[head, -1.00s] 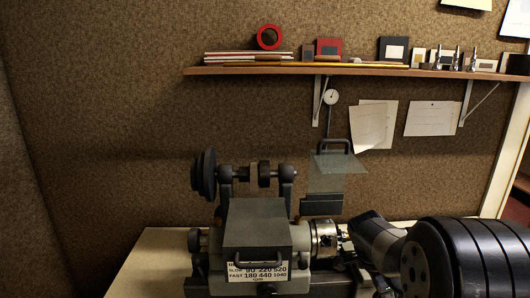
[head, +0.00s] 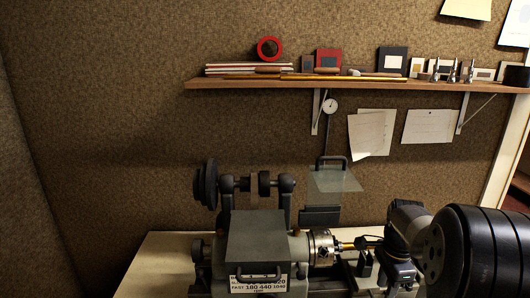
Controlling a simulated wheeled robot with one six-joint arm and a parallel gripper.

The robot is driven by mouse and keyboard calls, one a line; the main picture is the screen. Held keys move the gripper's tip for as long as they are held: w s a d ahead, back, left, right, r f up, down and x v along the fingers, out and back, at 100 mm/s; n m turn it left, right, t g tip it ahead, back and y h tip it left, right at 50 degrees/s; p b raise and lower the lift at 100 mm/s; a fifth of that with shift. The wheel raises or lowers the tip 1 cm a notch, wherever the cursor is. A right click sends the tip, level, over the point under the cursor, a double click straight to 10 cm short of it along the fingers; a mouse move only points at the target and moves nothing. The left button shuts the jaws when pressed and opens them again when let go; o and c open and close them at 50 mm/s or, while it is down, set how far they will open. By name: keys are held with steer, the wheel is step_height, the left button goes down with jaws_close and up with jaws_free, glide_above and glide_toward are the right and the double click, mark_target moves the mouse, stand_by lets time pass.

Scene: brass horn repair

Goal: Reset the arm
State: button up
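My arm comes in from the lower right as a large black ribbed section with a grey wrist part (head: 405,222) beyond it. The wrist is at the right end of the lathe, over or in front of its bed. I cannot make out the fingertips among the dark parts there, nor whether they hold anything. The grey lathe (head: 262,245) stands on the bench, with a speed plate on its front. A brass-coloured rod (head: 350,245) extends right from its chuck (head: 322,246) toward my wrist.
A wooden shelf (head: 240,85) on the brown wall holds a red ring (head: 269,49), frames and small tools. A clear guard (head: 338,180) stands behind the lathe. Bare pale bench top (head: 155,262) shows at left. The space above the lathe is open.

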steer(key=shift+r, duration=2.3)
steer(key=shift+s+d, duration=0.1)
steer(key=shift+d, duration=0.1)
